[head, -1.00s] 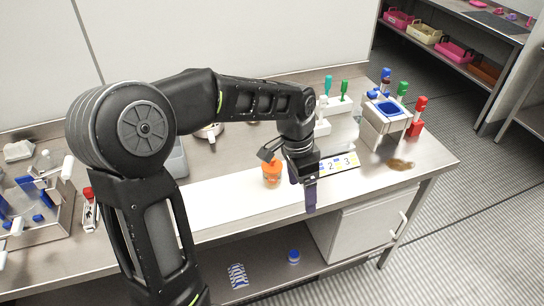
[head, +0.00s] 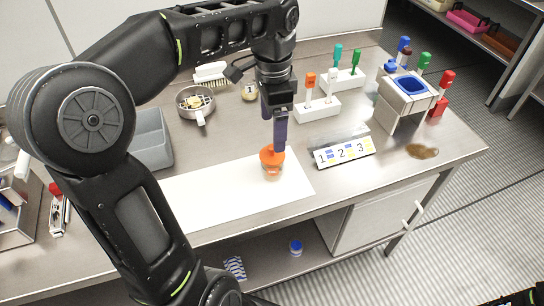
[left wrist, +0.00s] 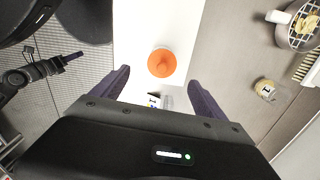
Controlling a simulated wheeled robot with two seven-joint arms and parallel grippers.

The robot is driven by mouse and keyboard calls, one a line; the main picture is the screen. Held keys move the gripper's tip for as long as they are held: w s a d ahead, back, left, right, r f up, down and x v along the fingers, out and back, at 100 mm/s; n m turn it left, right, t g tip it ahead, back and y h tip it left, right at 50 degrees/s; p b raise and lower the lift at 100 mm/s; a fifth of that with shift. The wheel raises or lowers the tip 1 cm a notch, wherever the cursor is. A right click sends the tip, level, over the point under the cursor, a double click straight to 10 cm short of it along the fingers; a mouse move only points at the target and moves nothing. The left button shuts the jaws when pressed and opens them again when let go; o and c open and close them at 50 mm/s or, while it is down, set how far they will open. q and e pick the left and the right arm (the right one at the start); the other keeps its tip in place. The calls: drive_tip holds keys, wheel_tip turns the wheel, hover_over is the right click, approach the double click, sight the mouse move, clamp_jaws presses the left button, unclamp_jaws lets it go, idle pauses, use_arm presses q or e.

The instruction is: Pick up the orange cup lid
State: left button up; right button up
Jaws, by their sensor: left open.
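The orange cup lid (head: 272,154) sits on a clear cup (head: 272,171) that stands on the white mat (head: 215,200). The lid also shows near the middle of the left wrist view (left wrist: 162,63), between and beyond the fingers. My left gripper (head: 280,143) points down with its purple fingers just above and behind the lid in the head view. It is open and empty. In the left wrist view, part of what looks like my right gripper (left wrist: 68,59) shows at the left; its jaws are not clear.
A 1-2-3 card (head: 345,151) lies right of the mat. Seasoning holders (head: 318,109) stand behind it. A box with a blue opening (head: 408,88) and a brown spill (head: 422,151) are at the right. A strainer (head: 195,103) and grey bin (head: 150,138) are at the left.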

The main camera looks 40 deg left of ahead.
sight(272, 146)
use_arm(q)
drive_tip(key=shift+f, duration=0.1)
drive_tip(key=shift+f, duration=1.3)
drive_tip(key=shift+w+a+f+p, duration=0.1)
drive_tip(key=shift+f+p, duration=0.2)
drive_tip(key=shift+f, duration=1)
drive_tip(key=shift+w+a+f+p, duration=0.1)
drive_tip(key=shift+f+p, duration=0.15)
drive_tip(key=shift+f, duration=1.05)
drive_tip(key=c, duration=1.4)
drive_tip(key=shift+r, duration=0.15)
